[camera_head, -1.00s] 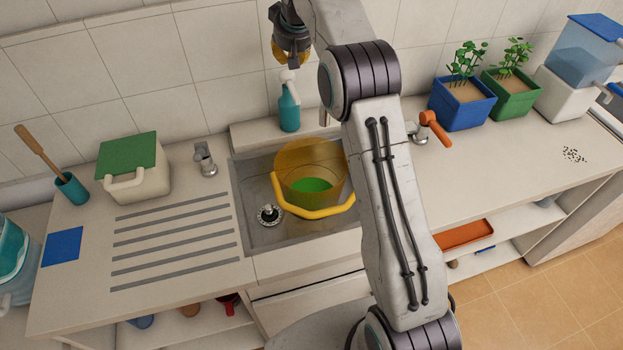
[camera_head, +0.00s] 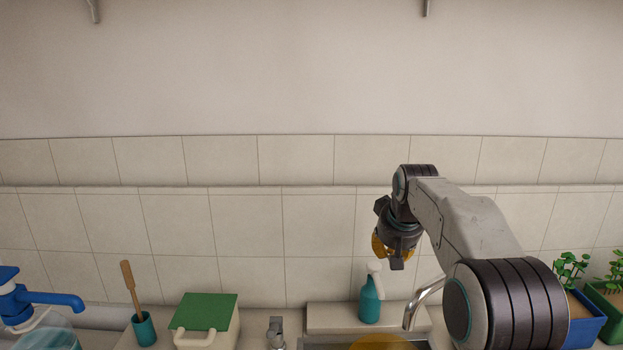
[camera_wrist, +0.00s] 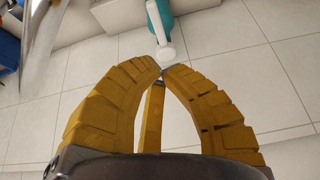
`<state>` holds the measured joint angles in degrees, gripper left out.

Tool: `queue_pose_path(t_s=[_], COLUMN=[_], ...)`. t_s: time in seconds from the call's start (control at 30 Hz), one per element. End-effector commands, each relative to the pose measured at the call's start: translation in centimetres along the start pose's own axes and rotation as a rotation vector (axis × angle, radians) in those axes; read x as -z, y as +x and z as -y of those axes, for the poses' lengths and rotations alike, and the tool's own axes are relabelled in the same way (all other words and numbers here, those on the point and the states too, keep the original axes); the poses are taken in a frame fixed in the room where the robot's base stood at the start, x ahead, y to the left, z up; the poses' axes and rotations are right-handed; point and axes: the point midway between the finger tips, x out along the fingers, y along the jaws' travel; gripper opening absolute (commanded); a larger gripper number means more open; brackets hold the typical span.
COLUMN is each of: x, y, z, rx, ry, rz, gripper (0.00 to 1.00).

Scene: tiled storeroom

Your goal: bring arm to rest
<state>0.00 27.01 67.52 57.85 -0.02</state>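My gripper (camera_head: 381,248) hangs at the end of my raised arm in the head view, in front of the tiled wall and above the teal spray bottle (camera_head: 370,303). In the wrist view, the yellow fingers of my gripper (camera_wrist: 162,71) curve in until their tips nearly meet, with nothing seen between them. The spray bottle also shows in the wrist view (camera_wrist: 156,22), beyond the fingertips.
A green-lidded box (camera_head: 207,312), a teal holder (camera_head: 144,329) and a blue-tapped container (camera_head: 42,298) stand left. Planters (camera_head: 583,321) stand right.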

Motion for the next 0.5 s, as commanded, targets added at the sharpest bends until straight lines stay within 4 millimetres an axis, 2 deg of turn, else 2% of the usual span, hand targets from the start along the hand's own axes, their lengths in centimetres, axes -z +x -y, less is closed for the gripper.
queue_pose_path(t_s=[0.03, 0.2, 0.37, 0.5], x=[-1.2, -5.7, -10.7, -15.6], y=[-1.7, -5.9, -9.1, -11.2], z=[0.0, 0.0, 0.0, 0.0], rx=[0.0, 0.0, 0.0, 0.0], ry=[0.0, 0.0, -0.001, -0.001], rz=[0.001, 0.012, 0.022, 0.033], gripper=[0.0, 0.0, 0.0, 0.0])
